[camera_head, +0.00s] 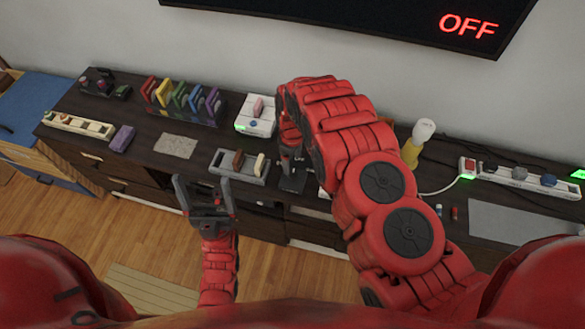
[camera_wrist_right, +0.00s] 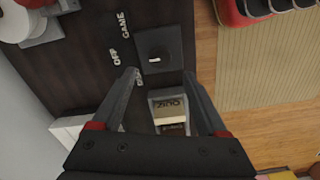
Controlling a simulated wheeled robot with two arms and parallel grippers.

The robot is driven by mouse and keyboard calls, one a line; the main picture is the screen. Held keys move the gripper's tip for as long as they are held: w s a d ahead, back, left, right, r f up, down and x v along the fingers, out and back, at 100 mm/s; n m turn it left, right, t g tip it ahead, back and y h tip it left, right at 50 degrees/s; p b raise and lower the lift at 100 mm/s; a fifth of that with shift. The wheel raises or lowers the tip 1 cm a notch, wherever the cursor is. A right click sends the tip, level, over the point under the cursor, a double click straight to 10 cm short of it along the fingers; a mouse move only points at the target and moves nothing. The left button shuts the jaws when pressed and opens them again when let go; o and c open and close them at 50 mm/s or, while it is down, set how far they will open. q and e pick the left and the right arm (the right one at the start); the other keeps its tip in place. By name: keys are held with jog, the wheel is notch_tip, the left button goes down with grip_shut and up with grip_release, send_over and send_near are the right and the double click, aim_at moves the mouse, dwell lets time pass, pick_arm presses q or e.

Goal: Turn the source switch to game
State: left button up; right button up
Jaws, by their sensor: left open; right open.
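The source switch (camera_wrist_right: 172,42) is a dark square block with a small white mark on top, in the right wrist view. White labels reading GAME (camera_wrist_right: 122,25) and OFF (camera_wrist_right: 116,57) lie beside it; a third label is partly hidden by a finger. In the head view the switch's black base (camera_head: 293,184) shows below my right gripper (camera_head: 291,160). My right gripper, also in the right wrist view (camera_wrist_right: 161,74), is open with its fingertips near the switch; contact cannot be told. My left gripper (camera_head: 208,188) is open and empty in front of the console.
The dark console (camera_head: 330,208) runs along the wall. A grey tray (camera_head: 226,170) with blocks, one marked QUIZ (camera_wrist_right: 170,110), stands left of the switch. A screen (camera_head: 400,15) reads OFF.

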aim_at(292, 173)
notch_tip(292, 173, down, 4)
jog(key=shift+w+f+p, duration=0.1)
jog(key=shift+f+p, duration=0.05)
jog(key=shift+p, duration=0.25)
jog(key=shift+f, duration=1.05)
jog(key=shift+c, duration=0.3)
grip_shut()
